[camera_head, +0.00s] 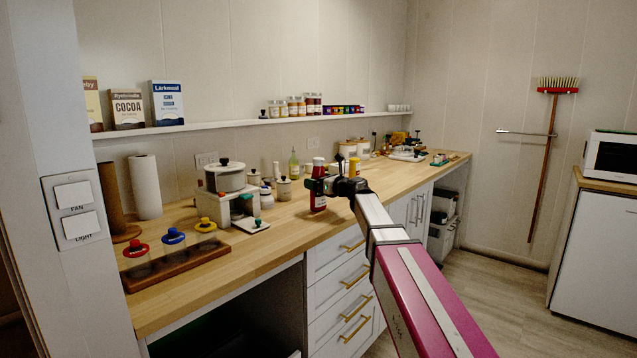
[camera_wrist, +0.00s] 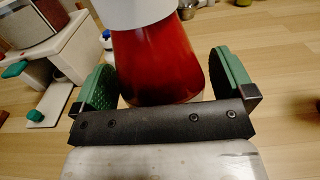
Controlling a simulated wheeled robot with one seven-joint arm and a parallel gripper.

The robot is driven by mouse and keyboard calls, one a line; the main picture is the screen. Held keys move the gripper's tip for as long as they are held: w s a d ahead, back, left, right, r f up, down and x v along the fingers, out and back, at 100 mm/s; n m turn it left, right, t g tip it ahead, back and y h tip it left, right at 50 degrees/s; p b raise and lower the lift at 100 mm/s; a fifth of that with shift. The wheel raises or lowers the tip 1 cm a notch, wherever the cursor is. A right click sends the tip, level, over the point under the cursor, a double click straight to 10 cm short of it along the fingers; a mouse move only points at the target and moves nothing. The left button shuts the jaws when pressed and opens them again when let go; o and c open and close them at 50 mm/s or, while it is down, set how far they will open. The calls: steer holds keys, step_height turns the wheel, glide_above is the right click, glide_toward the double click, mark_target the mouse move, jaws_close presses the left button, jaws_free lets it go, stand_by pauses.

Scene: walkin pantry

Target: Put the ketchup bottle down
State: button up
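In the head view my gripper (camera_head: 328,184) reaches the bottle from the right. The bottle's base is low over the wooden counter (camera_head: 285,222); I cannot tell if it touches.
A white stand with a pot (camera_head: 226,178) is left of the bottle. Several lidded jars in a wooden rack (camera_head: 190,255) stand at the front left.

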steer(key=shift+r, duration=0.1)
steer(key=v, duration=1.2)
steer(key=x, duration=1.2)
stand_by(0.3)
steer(key=shift+c, duration=0.3)
